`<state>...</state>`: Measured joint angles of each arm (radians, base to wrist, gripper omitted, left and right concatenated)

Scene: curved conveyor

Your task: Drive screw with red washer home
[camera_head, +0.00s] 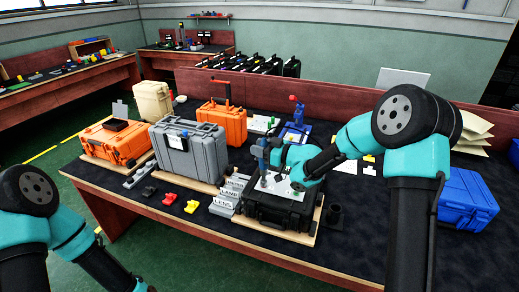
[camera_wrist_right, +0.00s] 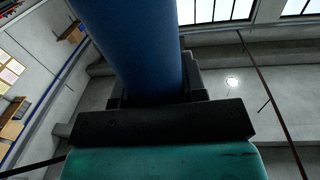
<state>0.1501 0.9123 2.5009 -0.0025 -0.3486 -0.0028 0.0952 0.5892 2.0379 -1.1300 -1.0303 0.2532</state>
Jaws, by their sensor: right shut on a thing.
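My right gripper (camera_head: 275,154) is shut on a blue upright tool (camera_head: 259,152), which looks like a screwdriver. In the right wrist view the tool is a large blue cylinder (camera_wrist_right: 143,45) standing up from the dark jaws. Its dark lower end points down at the light panel (camera_head: 283,187) on the black case (camera_head: 277,209). I cannot tell whether the tip touches a screw. The screw with the red washer is too small or hidden to make out.
A grey case (camera_head: 188,152) and orange case (camera_head: 116,142) stand left of the black case. Label blocks (camera_head: 228,195) and small red (camera_head: 169,198) and yellow pieces (camera_head: 191,206) lie beside it. A blue case (camera_head: 467,200) stands at the right.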

